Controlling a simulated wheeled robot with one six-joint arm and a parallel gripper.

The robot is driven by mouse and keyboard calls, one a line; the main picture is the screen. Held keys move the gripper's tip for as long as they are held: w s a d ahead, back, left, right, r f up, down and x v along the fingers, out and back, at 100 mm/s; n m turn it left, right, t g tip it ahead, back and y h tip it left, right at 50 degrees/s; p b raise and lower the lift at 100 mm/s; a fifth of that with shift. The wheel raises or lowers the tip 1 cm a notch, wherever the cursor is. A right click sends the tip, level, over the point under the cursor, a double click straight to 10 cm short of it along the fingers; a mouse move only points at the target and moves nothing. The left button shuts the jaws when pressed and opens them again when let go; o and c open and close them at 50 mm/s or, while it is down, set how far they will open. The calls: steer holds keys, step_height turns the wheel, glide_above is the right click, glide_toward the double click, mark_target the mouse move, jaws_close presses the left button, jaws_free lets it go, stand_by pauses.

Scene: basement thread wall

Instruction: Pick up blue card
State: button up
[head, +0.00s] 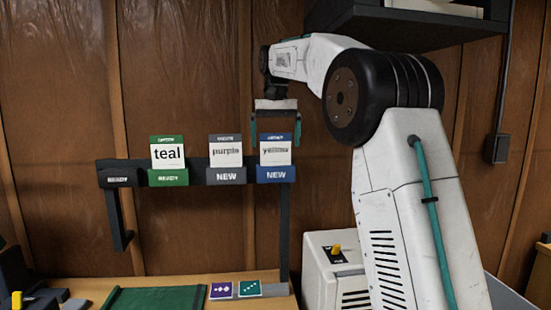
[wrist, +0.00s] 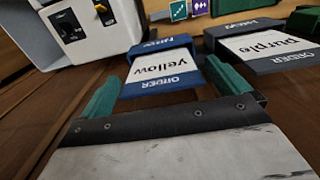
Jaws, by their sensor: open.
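The blue card (head: 275,153) has a blue top band and a white face reading "yellow". It stands upright in a blue holder (head: 275,174) marked "NEW", at the right end of the dark wall rail. My gripper (head: 275,132) is above it, pointing down, open and empty. Its teal fingers flank the card's upper edge in the head view. In the wrist view the card (wrist: 160,70) lies between and just beyond the fingers of my gripper (wrist: 166,88). I see no contact.
The purple card (head: 225,151) stands in a grey holder close on the left, and the teal card (head: 168,154) in a green holder farther left. A dark shelf (head: 400,25) hangs above. A white box (head: 335,265) with a yellow knob stands below right.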

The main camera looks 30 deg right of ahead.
mark_target(276, 151)
step_height(276, 151, down, 4)
steer(key=shift+w+f, duration=0.15)
steer(key=shift+f, duration=0.05)
steer(key=c, duration=0.9)
steer(key=shift+o, duration=0.3)
